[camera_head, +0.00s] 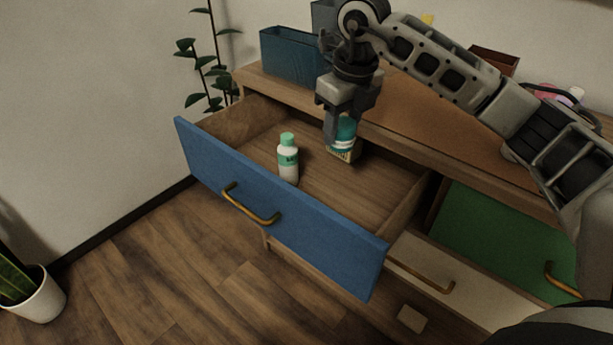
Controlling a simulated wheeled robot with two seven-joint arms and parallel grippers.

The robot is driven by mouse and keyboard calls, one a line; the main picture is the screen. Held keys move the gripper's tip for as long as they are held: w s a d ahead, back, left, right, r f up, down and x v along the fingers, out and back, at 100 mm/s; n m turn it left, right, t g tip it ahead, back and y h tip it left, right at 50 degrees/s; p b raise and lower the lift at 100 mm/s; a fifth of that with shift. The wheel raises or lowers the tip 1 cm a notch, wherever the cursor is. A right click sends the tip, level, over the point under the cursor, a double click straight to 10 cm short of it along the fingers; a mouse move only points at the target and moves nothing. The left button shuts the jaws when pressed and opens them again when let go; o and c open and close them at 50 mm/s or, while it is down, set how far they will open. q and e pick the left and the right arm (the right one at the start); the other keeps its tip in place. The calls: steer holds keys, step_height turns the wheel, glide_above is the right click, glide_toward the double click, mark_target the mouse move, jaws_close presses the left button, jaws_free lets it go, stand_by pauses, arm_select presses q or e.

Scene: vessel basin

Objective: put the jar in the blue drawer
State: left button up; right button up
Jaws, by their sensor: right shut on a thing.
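The blue drawer (255,203) is pulled open, with its bare wooden floor (330,190) in view. My right gripper (339,122) points down over the back part of the drawer. It is shut on the jar (344,144), which has a teal upper part and a pale and tan lower part. The jar is upright or nearly so, and the gripper fingers hide part of it. I cannot tell whether its base touches the drawer floor. My left gripper is not in view.
A white bottle with a green cap (288,160) stands in the drawer, left of the jar. A dark blue bin (292,56) stands on the wooden top (425,110). A green panel (497,238) and a cream drawer (418,262) are at right. The drawer's front right floor is clear.

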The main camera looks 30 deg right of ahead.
step_height(320, 180, down, 14)
steer(key=shift+w+d+f+b, duration=0.1)
steer(key=shift+f+b, duration=0.05)
steer(key=shift+b, duration=0.35)
step_height(320, 180, down, 4)
steer(key=shift+r, duration=0.1)
steer(key=shift+b, duration=0.3)
steer(key=o, duration=1)
steer(key=shift+f, duration=0.2)
steer(key=shift+o, duration=0.2)
